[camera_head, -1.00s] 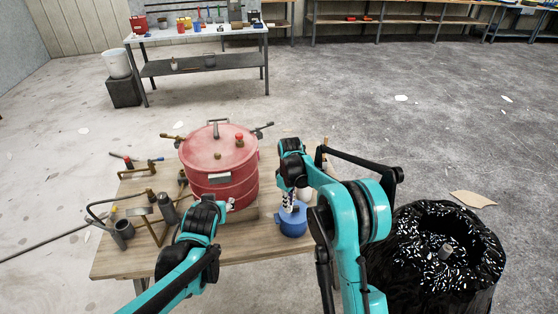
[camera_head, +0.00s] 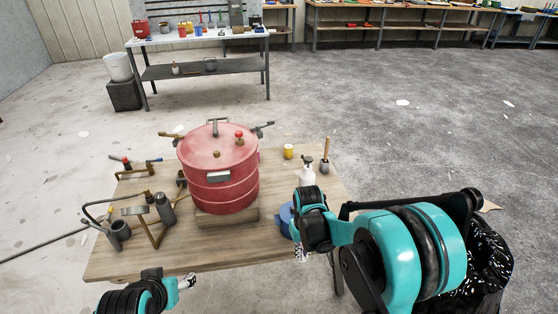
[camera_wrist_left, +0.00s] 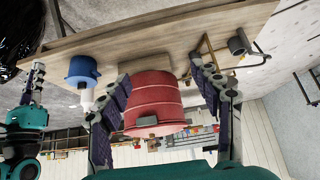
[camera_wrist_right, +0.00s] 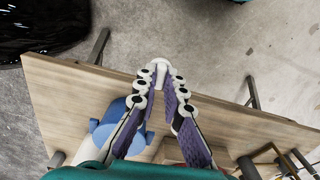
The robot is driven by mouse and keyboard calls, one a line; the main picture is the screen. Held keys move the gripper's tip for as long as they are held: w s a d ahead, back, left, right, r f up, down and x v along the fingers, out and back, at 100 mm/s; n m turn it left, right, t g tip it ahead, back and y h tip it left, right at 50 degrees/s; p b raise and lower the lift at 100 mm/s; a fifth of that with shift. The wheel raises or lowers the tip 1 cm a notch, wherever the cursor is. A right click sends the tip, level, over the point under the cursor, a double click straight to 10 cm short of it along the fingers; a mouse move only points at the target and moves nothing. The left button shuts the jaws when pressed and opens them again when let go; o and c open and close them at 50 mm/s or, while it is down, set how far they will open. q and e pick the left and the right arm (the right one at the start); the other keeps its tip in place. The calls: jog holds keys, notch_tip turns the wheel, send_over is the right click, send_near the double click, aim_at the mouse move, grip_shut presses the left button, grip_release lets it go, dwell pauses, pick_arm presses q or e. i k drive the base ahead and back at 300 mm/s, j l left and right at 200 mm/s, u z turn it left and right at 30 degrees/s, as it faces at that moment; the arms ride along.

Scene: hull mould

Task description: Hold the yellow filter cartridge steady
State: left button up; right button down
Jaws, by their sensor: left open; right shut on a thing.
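The yellow filter cartridge (camera_head: 288,151) stands upright near the back edge of the wooden table, right of the red drum (camera_head: 218,168). Neither gripper touches it. My right gripper (camera_head: 302,255) points down at the table's front right edge. In the right wrist view its fingers (camera_wrist_right: 161,72) are shut on a small pale thing with a rounded end; I cannot tell what it is. My left gripper (camera_head: 187,281) is in front of the table's front edge. In the left wrist view its fingers (camera_wrist_left: 163,75) are wide apart and empty, with the drum beyond them.
A blue pot (camera_head: 285,219) is partly hidden behind my right arm. A white bottle (camera_head: 307,172) and a holder with a wooden handle (camera_head: 325,160) stand near the cartridge. Pipes and grey canisters (camera_head: 165,209) crowd the table's left. A black bin bag (camera_head: 490,262) stands at right.

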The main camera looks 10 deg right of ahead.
aim_at(288, 148)
jog(key=i+l+u, duration=0.25)
jog(key=l+u, duration=0.25)
jog(key=i+l+u, duration=0.1)
jog(key=l+u, duration=0.2)
